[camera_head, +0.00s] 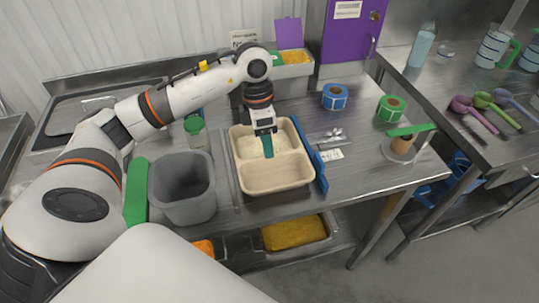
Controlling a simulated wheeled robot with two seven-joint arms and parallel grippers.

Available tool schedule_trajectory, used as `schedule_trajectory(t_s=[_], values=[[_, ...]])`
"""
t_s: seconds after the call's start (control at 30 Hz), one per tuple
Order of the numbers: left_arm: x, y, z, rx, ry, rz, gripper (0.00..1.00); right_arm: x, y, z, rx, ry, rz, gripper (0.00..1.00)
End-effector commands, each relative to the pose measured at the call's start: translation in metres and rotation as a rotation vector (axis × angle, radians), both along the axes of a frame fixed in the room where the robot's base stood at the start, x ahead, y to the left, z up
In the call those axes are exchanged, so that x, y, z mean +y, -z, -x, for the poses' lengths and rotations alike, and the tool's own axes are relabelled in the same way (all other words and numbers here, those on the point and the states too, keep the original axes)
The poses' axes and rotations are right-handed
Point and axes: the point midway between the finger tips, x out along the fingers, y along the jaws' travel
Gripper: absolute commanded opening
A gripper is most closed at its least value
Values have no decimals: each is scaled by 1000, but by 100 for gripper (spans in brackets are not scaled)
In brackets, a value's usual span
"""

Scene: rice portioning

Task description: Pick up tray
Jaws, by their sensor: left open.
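The beige tray (276,175) has two visible compartments and lies on the steel table, near the middle of the head view. My left gripper (267,149) points down over the far compartment, its teal fingers inside the tray's outline. It is seen nearly edge-on, open, with nothing visible between the fingers. Whether the fingertips touch the tray cannot be told. The gripper and wrist hide part of the far compartment and the tray's back rim. My right gripper is not in view.
A grey bin (182,190) stands left of the tray, with a green-lidded jar (195,132) behind it. A blue strip (318,172) lies along the tray's right side.

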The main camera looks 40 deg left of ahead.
Motion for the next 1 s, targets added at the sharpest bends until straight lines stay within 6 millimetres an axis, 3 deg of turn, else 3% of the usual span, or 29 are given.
schedule_trajectory(t_s=[0.23, 0.4, 0.67, 0.9, 1.0], values=[[-6, 27, -2, 5, 0, 2, 50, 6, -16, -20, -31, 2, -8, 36], [-9, 48, -3, 2, 0, 1, 50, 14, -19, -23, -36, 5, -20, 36], [-9, 53, -3, -1, 0, -1, 50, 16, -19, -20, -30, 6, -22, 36], [-9, 52, -3, -1, 0, -1, 13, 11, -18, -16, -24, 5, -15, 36], [-9, 52, -3, -1, 0, -1, 1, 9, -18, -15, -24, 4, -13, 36]])
